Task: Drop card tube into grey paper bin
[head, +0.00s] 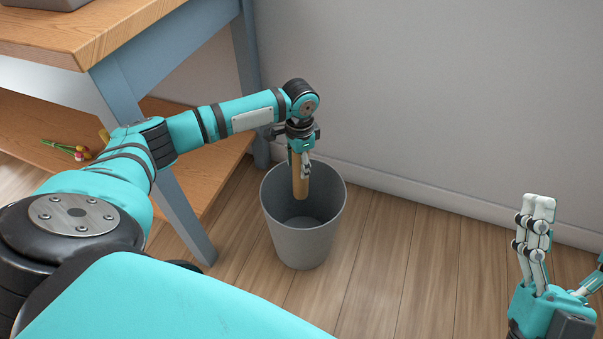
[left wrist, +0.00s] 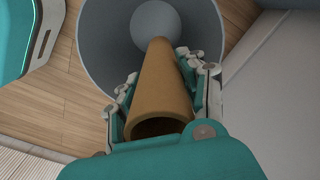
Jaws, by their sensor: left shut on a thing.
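The card tube (head: 300,182) is a plain brown cylinder held upright in my left gripper (head: 301,160). Its lower end hangs inside the mouth of the grey paper bin (head: 305,245), above the bin's floor. In the left wrist view the tube (left wrist: 160,88) lies between the left gripper's fingers (left wrist: 163,88), its hollow near end facing the camera and its far end over the bin (left wrist: 97,45). My left gripper is shut on the tube. My right gripper (head: 560,240) is at the lower right with its fingers up, empty and apparently open, partly cut off by the frame edge.
A wooden table (head: 110,25) with blue-grey legs and a lower shelf (head: 190,185) stands left of the bin. Small flowers (head: 70,150) lie on the shelf. A pale wall (head: 430,90) is behind the bin. The wooden floor (head: 420,260) right of the bin is clear.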

